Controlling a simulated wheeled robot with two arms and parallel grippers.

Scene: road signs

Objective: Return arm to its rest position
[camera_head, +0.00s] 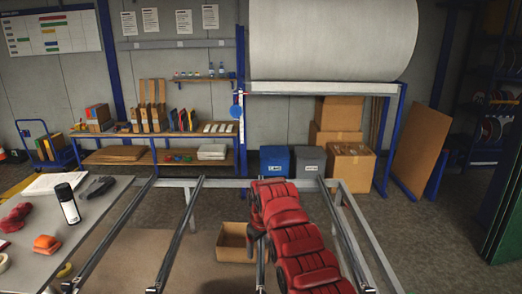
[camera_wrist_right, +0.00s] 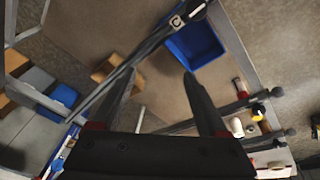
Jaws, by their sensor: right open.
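My right arm (camera_head: 300,240) is red and comes in from the bottom right of the head view. It reaches forward over the metal rail frame and bends downward at its far end. In the head view its gripper is mostly hidden behind the arm. In the right wrist view my right gripper (camera_wrist_right: 161,77) shows two dark fingers spread apart with nothing between them. Beyond them are the frame's rails, the floor and a blue bin (camera_wrist_right: 194,42). My left gripper is in neither view.
A metal rail frame (camera_head: 192,215) lies under the arm, with an open cardboard box (camera_head: 236,243) below. A grey table (camera_head: 95,226) at left holds a black spray can (camera_head: 67,203), an orange object (camera_head: 46,244) and tape. Shelves and a large roll stand behind. Floor at right is clear.

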